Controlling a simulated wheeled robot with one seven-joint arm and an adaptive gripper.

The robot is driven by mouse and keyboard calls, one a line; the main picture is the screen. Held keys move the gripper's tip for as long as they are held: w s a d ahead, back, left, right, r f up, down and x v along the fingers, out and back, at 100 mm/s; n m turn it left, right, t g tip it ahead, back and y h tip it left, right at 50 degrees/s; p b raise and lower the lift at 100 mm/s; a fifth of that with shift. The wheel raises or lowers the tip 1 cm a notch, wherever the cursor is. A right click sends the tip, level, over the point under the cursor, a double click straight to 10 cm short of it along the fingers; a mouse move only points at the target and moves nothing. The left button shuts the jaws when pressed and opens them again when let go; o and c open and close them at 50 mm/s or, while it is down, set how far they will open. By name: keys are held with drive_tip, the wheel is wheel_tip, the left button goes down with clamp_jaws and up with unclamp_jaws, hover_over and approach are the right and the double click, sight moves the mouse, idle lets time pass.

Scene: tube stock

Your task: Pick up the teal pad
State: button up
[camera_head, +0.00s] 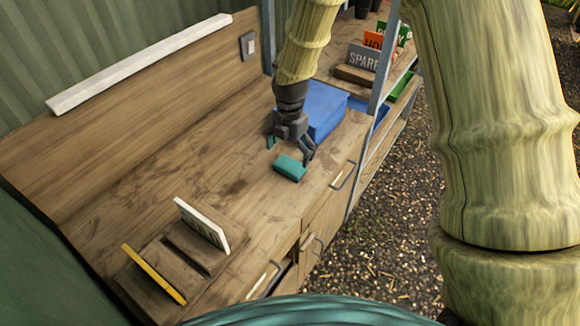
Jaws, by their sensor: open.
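The teal pad (290,168) is a small block lying on the wooden worktop, near its front edge. My gripper (291,151) is open and points down, just behind and above the pad in the picture. Its right finger shows close to the pad's right end; I cannot tell whether it touches. A small teal patch shows by the left finger; I cannot tell whether it belongs to the gripper or to another thing.
A blue box (322,108) stands close behind my gripper. A wooden holder (160,262) with a white card (202,226) and a yellow-edged card (154,273) is at the front left. Shelves with signs (364,56) stand at the back right. The worktop's middle is clear.

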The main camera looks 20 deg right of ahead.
sight(290, 165)
drive_tip(key=shift+s+f+p, duration=0.1)
drive_tip(key=shift+f+p, duration=0.8)
drive_tip(key=shift+f, duration=0.4)
drive_tip(key=shift+f+p, duration=0.3)
drive_tip(key=shift+f, duration=1)
drive_tip(key=c, duration=0.9)
